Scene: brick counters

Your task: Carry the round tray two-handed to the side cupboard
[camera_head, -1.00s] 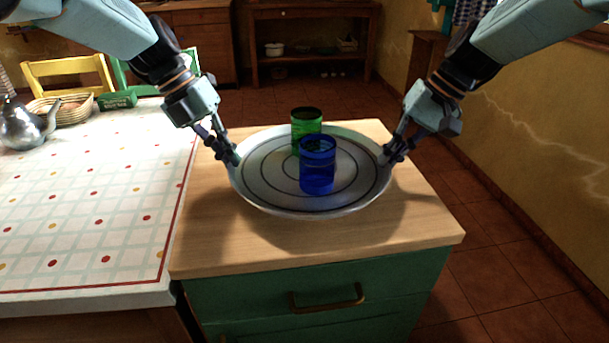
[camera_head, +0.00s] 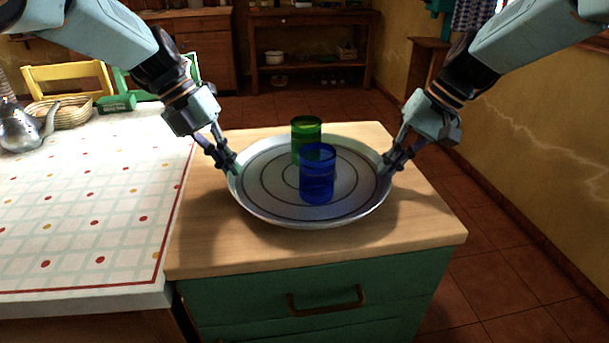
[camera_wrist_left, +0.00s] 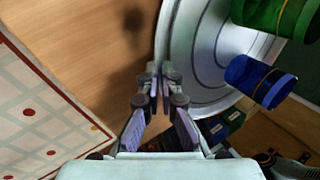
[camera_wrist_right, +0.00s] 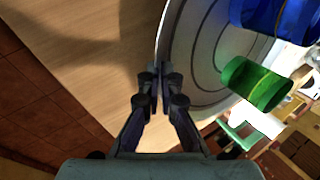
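The round grey-white tray (camera_head: 265,195) with dark rings is level over the wooden top of the green side cupboard (camera_head: 230,250). I cannot tell whether it touches the top. A blue tumbler (camera_head: 318,174) and a green tumbler (camera_head: 306,130) stand upright near its middle, the green one behind. My left gripper (camera_head: 232,168) is shut on the tray's left rim, and my right gripper (camera_head: 386,168) on its right rim. The left wrist view shows the left fingers (camera_wrist_left: 161,75) closed at the rim; the right wrist view shows the right fingers (camera_wrist_right: 159,75) likewise.
A table with a dotted cloth (camera_head: 80,215) adjoins the cupboard at the left, bearing a metal teapot (camera_head: 22,130), a basket (camera_head: 62,112) and a green box (camera_head: 116,102). A yellow wall (camera_head: 550,150) stands at the right. Bare wood shows in front of the tray.

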